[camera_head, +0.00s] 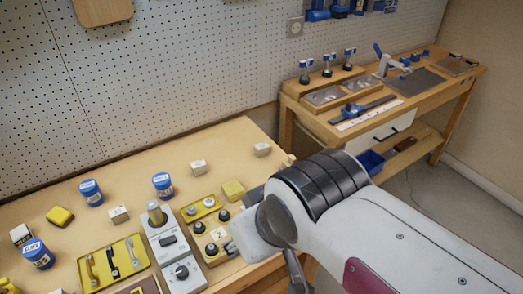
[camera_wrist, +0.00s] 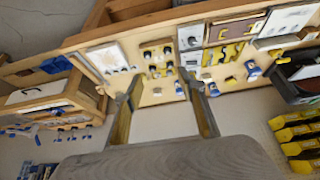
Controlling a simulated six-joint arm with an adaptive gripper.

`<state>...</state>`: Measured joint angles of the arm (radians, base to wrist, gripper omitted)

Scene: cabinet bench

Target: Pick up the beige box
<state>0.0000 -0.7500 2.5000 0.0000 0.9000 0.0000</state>
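Several small pale boxes stand on the wooden bench in the head view: one at the far right (camera_head: 262,150), one near the back (camera_head: 198,167), one in the middle (camera_head: 118,214) and one at the left (camera_head: 20,235). The far-right box looks slightly more beige, but I cannot tell for sure which is the beige box. In the wrist view, my gripper (camera_wrist: 164,112) has its two fingers wide apart with nothing between them. It is raised above the bench, apart from the boxes. In the head view my arm hides the fingers.
Blue jars (camera_head: 162,184), yellow boxes (camera_head: 59,216), a yellow tool tray (camera_head: 113,261) and a grey switch panel (camera_head: 174,247) crowd the bench (camera_head: 134,170). A pegboard wall (camera_head: 150,80) rises behind. A second bench (camera_head: 430,84) stands at the right.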

